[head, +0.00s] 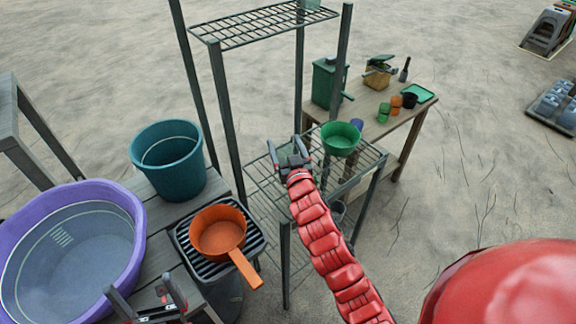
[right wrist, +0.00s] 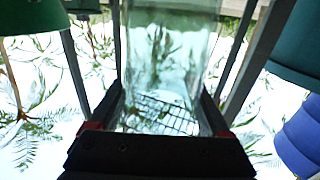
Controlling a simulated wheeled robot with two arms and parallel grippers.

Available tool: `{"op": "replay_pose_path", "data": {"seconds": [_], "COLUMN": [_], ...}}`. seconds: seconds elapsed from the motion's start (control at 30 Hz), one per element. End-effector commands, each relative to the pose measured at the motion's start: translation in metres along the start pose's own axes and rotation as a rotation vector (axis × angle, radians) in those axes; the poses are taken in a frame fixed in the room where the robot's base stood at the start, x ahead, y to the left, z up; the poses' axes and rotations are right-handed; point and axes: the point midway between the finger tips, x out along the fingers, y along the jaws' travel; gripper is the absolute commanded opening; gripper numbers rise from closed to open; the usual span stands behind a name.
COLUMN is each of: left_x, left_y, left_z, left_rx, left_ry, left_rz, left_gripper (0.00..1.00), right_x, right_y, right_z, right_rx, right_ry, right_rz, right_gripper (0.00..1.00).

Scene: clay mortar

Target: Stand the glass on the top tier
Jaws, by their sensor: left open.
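The clear glass (right wrist: 170,60) fills the space between the fingers of my right gripper in the right wrist view, with wire mesh showing through it. In the head view my right gripper (head: 288,157) is over the left part of the shelf's middle wire tier (head: 262,180), and the glass is hard to make out there. The fingers flank the glass; whether they press on it I cannot tell. The top tier (head: 255,27) is an open wire grid high above, with a pale translucent container (head: 310,3) at its far right, cut off by the frame. My left gripper (head: 150,305) is open and empty at the lower left.
A green bowl (head: 340,140) stands on the middle tier, right of my right gripper. Shelf posts (head: 226,120) rise close by. A teal bucket (head: 168,165), purple tub (head: 70,265) and orange pan (head: 218,235) are at left. A wooden table (head: 375,130) stands behind.

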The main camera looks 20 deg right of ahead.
Motion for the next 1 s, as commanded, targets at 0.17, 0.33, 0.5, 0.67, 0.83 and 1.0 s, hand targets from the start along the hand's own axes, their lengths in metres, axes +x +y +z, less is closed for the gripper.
{"op": "replay_pose_path", "data": {"seconds": [0.17,0.33,0.5,0.67,0.83,1.0], "left_x": [0.000,0.000,0.000,0.001,0.008,0.025], "left_y": [0.000,0.000,0.000,0.000,0.000,-0.001], "left_z": [0.000,0.000,0.000,0.000,-0.001,-0.004], "left_rx": [0.000,0.000,0.000,0.000,0.000,0.000], "left_ry": [0.000,0.000,0.000,0.000,0.000,0.000], "left_rz": [0.000,0.000,0.000,0.000,0.000,0.000], "left_gripper": [1.00,1.00,1.00,1.00,1.00,1.00], "right_x": [0.000,0.000,0.000,0.000,0.000,0.000], "right_y": [0.000,0.000,0.000,0.000,0.000,0.000], "right_z": [0.001,0.001,0.001,0.000,-0.011,-0.038], "right_rx": [0.000,0.000,0.000,0.000,0.001,0.000], "right_ry": [-0.001,-0.001,-0.001,-0.001,-0.001,0.003], "right_rz": [0.000,0.000,0.000,0.000,0.000,-0.001], "right_gripper": [0.26,0.00,0.00,0.00,0.00,0.00]}}
